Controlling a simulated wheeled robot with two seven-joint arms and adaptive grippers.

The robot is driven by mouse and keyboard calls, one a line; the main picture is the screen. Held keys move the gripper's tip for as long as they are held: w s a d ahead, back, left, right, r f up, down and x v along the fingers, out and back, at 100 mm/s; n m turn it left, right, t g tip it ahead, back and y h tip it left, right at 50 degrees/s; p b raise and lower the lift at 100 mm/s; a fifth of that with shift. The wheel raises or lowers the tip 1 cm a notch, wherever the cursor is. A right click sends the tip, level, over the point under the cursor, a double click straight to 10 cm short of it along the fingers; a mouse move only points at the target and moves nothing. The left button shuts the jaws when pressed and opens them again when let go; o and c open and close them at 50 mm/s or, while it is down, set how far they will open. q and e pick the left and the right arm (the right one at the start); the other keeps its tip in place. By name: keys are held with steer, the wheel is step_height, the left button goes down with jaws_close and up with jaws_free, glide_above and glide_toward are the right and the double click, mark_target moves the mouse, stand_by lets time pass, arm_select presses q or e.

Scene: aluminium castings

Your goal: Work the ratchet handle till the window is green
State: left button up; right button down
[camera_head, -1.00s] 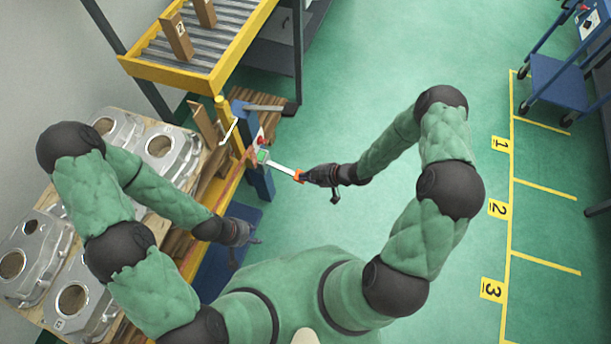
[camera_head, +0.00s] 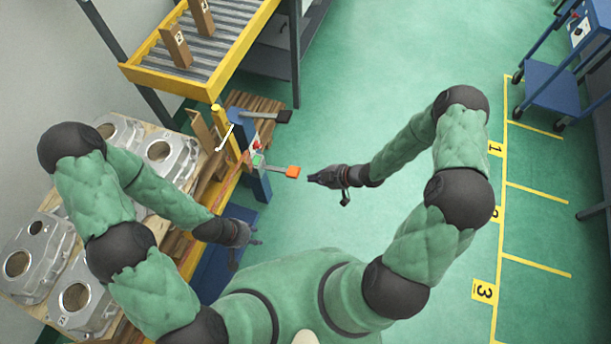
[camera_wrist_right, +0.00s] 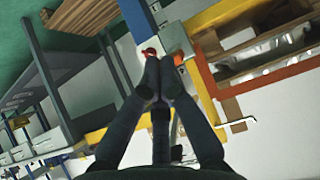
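The ratchet handle (camera_head: 277,169) is a metal lever with an orange grip (camera_head: 292,171), sticking out to the right from a blue post (camera_head: 262,185). A small green patch (camera_head: 257,160) shows by its pivot; I cannot tell if it is the window. My right gripper (camera_head: 311,178) is just right of the orange grip, apart from it and empty. Its fingertips look together in the right wrist view (camera_wrist_right: 160,75), with a red part (camera_wrist_right: 150,50) beyond. My left gripper (camera_head: 247,251) hangs with fingers spread, holding nothing, below left of the post.
Metal castings (camera_head: 85,300) lie on a wooden pallet at left. A yellow-framed roller table (camera_head: 205,85) stands behind the post. A blue cart (camera_head: 555,90) is at upper right.

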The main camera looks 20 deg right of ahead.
steer(key=v, duration=0.3)
steer(key=p+v, duration=0.1)
steer(key=shift+s+d+f, duration=0.15)
steer(key=shift+s+d, duration=0.2)
steer(key=shift+d, duration=0.2)
steer(key=shift+a, duration=0.1)
stand_by(1.2)
steer(key=s+a+f+m+g+h, duration=0.2)
steer(key=s+a+m+g+h, duration=0.2)
steer(key=s+a+m, duration=0.4)
steer(key=s+m+g, duration=0.1)
steer(key=s+m, duration=0.3)
steer(key=m, duration=0.1)
steer(key=shift+a+f+m, duration=0.25)
steer(key=shift+f+m, duration=0.05)
steer(key=shift+f, duration=0.05)
steer(key=shift+f, duration=0.1)
